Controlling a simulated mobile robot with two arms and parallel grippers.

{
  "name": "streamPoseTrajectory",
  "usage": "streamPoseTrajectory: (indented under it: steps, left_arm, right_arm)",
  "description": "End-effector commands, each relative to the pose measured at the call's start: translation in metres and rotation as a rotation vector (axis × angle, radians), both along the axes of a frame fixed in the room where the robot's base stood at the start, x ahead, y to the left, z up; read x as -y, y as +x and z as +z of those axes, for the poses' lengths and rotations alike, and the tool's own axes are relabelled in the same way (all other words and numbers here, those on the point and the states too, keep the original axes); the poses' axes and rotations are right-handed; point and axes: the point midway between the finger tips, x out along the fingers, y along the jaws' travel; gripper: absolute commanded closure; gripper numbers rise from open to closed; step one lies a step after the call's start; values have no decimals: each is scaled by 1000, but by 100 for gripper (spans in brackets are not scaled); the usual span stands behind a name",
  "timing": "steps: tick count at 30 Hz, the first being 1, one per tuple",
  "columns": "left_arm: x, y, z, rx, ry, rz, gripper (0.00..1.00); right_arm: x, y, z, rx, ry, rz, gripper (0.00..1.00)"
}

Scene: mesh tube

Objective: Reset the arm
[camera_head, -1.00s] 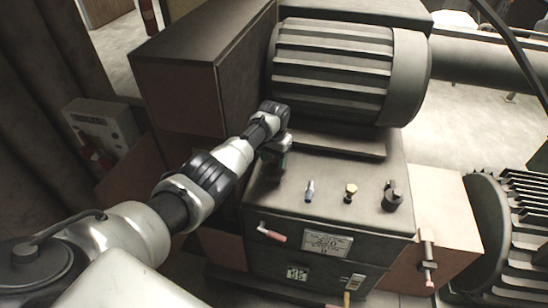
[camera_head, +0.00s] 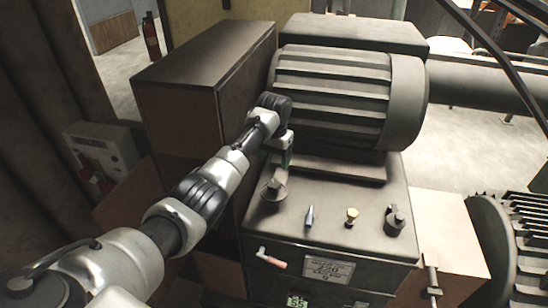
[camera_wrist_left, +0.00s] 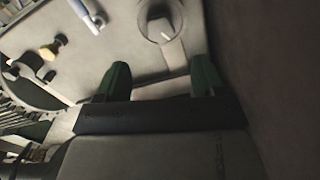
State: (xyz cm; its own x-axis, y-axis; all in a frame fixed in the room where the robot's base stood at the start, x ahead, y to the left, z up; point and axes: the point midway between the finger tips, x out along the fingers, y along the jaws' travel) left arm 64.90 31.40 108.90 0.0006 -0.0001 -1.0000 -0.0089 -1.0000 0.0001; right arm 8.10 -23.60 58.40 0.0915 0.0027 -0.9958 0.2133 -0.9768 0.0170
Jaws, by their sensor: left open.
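My left arm reaches in from the left. Its left gripper (camera_head: 284,160) is behind and above a round dark knob (camera_head: 272,190) on the grey machine's top panel (camera_head: 331,192). In the left wrist view the two green fingers (camera_wrist_left: 160,82) are apart, with nothing between them. The knob (camera_wrist_left: 160,22) lies beyond the fingertips there, with a gap. My right gripper is not in view.
A blue-tipped lever (camera_head: 309,217), a brass knob (camera_head: 352,216) and a dark knob (camera_head: 395,220) stand on the panel. A ribbed motor (camera_head: 335,95) rises behind. A dark cabinet (camera_head: 178,121) stands close by the arm. A finned machine is at right.

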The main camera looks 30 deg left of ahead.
Motion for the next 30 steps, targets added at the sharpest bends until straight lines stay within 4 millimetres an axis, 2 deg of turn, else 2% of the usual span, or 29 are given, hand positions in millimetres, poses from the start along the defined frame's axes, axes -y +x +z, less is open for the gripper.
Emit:
streamPoseTrajectory:
  steps: [6, 20, 23, 26, 30]
  left_arm:
    - [0, 0, 11, 0, 0, 0, 31]
    - [1, -1, 8, 0, 1, -3, 31]
    - [8, -9, -8, 3, 8, -22, 31]
    - [23, -28, -39, 15, 20, -63, 31]
    - [50, -74, -87, 50, 31, -129, 31]
  right_arm:
    - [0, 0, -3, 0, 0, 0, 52]
    - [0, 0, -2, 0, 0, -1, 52]
    - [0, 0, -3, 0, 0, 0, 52]
    - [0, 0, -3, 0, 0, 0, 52]
    - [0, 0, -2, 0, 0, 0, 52]
